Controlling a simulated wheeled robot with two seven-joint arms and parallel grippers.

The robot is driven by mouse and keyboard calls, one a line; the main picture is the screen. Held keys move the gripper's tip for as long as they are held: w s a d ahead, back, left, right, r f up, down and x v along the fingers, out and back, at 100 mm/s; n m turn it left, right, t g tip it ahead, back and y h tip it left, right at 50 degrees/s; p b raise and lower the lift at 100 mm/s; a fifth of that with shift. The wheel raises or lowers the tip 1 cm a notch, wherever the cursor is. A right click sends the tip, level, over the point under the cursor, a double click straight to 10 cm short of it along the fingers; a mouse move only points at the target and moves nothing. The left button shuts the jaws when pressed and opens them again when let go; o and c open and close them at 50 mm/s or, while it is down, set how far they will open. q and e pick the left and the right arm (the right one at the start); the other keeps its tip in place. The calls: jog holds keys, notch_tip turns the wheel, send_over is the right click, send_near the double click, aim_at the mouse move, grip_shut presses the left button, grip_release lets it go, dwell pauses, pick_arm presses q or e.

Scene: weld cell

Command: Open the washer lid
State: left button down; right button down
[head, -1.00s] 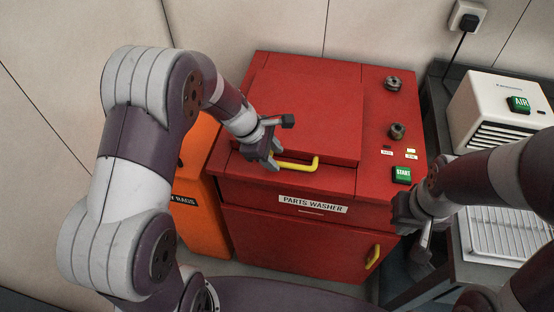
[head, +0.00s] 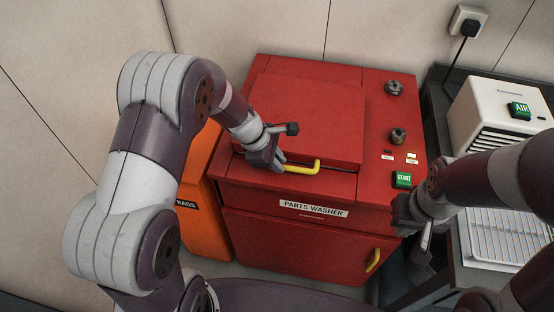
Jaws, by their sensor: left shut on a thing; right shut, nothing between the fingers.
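The red parts washer (head: 310,234) stands in the middle of the head view, with a label on its front. Its lid (head: 312,115) lies flat and closed on top. A yellow handle (head: 304,168) sits at the lid's front edge. My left gripper (head: 277,164) is shut on the left end of this handle, and the fingers hide that end. My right gripper (head: 408,218) is shut and empty, off the washer's front right corner, apart from the lid.
A green START button (head: 402,180) and two dark knobs are on the washer's right top. A second yellow handle (head: 373,258) is on its front door. An orange rag bin (head: 203,215) stands left. A white AIR unit (head: 500,110) and a wire rack (head: 505,236) are at right.

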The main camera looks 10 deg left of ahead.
pick_arm(q)
jog(key=w+r+p, duration=0.4)
jog(key=r+p, duration=0.4)
jog(key=r, duration=0.2)
jog(key=w+r+p, duration=0.4)
jog(key=r+p, duration=0.5)
jog(key=r, duration=0.1)
jog(key=shift+w+a+f, duration=0.1)
jog(key=c, duration=1.5)
grip_release()
jog(key=o, duration=0.4)
jog(key=shift+w+f, duration=0.15)
jog(key=shift+w, duration=0.05)
jog(key=shift+w+f, duration=0.15)
jog(key=shift+w, duration=0.2)
